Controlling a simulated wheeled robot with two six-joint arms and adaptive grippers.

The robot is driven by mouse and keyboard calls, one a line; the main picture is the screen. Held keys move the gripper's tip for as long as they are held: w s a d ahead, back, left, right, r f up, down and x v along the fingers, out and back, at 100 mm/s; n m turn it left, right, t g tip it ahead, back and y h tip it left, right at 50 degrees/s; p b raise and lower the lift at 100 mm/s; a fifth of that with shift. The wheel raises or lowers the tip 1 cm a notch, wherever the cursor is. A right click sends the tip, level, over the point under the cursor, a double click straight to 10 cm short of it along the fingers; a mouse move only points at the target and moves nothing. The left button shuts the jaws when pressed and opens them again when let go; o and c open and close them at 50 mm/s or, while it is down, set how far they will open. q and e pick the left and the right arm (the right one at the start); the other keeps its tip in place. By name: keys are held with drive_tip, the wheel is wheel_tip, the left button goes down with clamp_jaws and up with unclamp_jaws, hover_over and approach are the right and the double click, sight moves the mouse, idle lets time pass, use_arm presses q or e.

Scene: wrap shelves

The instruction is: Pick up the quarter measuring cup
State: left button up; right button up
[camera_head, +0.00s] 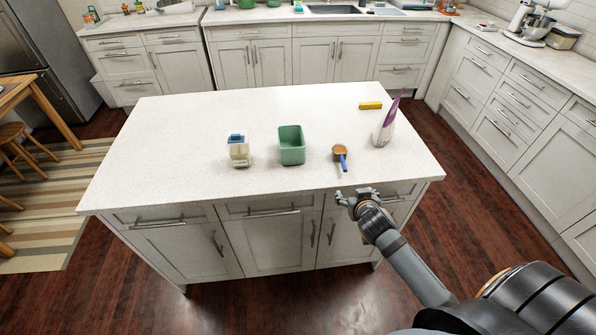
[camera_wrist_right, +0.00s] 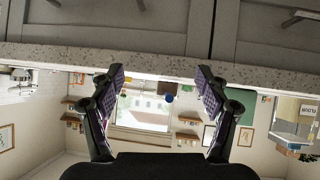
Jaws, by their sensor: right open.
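The measuring cup (camera_head: 340,150) lies on the white island top near its front edge. It has a brown-orange bowl and a blue handle (camera_head: 343,165) pointing toward the front edge. My right gripper (camera_head: 356,194) is just in front of the island's front edge, a short way from the handle end, apart from it. In the right wrist view, which looks upside down, the gripper (camera_wrist_right: 160,78) is open and empty. A small blue round spot (camera_wrist_right: 169,98), probably the handle's end, shows between its fingers. My left gripper is not in view.
A green container (camera_head: 291,148) and a flour box (camera_head: 239,153) stand left of the cup on the island top (camera_head: 190,125). Drawer handles are below the front edge.

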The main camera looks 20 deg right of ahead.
sight(343, 161)
drive_tip(key=w+r+t, duration=0.1)
drive_tip(key=w+r, duration=0.1)
drive_tip(key=w+r+t, duration=0.1)
drive_tip(key=w+r, duration=0.2)
drive_tip(key=shift+w+d+r+m+t, duration=0.1)
drive_tip(key=shift+d+m+t, duration=0.05)
drive_tip(key=shift+m+t, duration=0.15)
drive_tip(key=w, duration=0.1)
drive_tip(key=w+f, duration=0.1)
drive_tip(key=w, duration=0.1)
drive_tip(key=shift+w+d, duration=0.1)
drive_tip(key=shift+w+f, duration=0.15)
drive_tip(key=shift+w, duration=0.05)
drive_tip(key=shift+w+d+f+p, duration=0.15)
drive_tip(key=shift+w+d+p, duration=0.2)
drive_tip(key=shift+w+p, duration=0.1)
drive_tip(key=x, duration=0.3)
drive_tip(key=shift+w+f+p, duration=0.15)
drive_tip(key=shift+w+p, duration=0.2)
drive_tip(key=shift+p, duration=0.05)
drive_tip(key=shift+w+f, duration=0.2)
drive_tip(key=shift+w, duration=0.05)
drive_tip(key=shift+s, duration=0.1)
drive_tip(key=shift+c, duration=0.9)
drive_tip(key=c, duration=1.1)
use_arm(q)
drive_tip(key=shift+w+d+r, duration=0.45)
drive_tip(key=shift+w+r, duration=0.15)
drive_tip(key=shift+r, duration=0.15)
